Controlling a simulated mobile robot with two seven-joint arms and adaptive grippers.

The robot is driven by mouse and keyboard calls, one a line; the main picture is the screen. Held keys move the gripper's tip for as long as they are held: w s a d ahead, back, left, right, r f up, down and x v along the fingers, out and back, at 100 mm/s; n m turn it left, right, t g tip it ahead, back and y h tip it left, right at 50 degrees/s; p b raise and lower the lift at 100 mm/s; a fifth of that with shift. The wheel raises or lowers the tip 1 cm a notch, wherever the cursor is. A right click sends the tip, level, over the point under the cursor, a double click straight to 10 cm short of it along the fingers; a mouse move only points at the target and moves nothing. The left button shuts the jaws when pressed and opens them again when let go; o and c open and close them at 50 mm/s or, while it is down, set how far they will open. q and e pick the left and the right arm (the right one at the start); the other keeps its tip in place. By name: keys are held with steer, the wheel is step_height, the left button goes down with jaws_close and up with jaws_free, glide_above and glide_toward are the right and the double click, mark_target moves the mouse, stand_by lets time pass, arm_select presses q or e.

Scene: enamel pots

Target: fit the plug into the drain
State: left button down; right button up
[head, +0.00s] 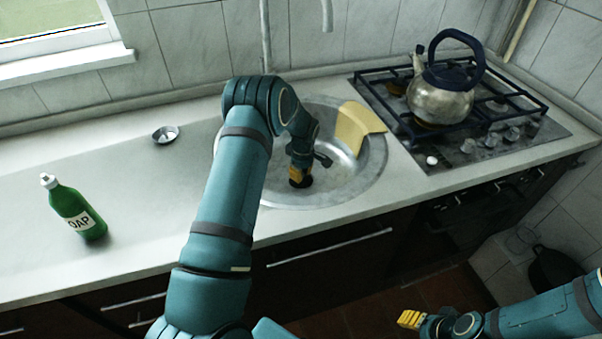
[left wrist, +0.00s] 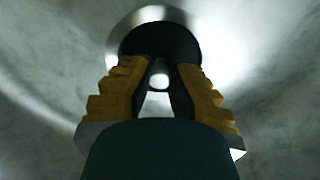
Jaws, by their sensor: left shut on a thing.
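The black plug (left wrist: 160,42) is a dark round disc just beyond my left gripper's fingertips in the left wrist view. In the head view my left gripper (head: 298,174) reaches down into the round steel sink (head: 345,175), its yellow fingers shut on the plug. The plug shows as a dark spot (head: 301,183) at the sink bottom. The drain (left wrist: 150,14) shows only as a bright metal rim behind the plug; the rest is hidden. I cannot tell whether the plug sits in it. My right gripper (head: 410,319) is low at the right, away from the counter, its opening unclear.
A yellow cloth or sponge (head: 358,126) lies over the sink's right rim. A green soap bottle (head: 76,212) and a small metal dish (head: 165,134) stand on the counter (head: 130,190) at left. A kettle (head: 440,98) sits on the hob (head: 490,140). A tap (head: 266,40) hangs behind the sink.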

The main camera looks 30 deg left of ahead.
arm_select(q)
steer(key=shift+f, duration=0.6)
steer(key=c, duration=1)
jaws_free()
steer(key=shift+r, duration=0.1)
steer(key=shift+r+p, duration=1.65)
steer(key=shift+r, duration=1.3)
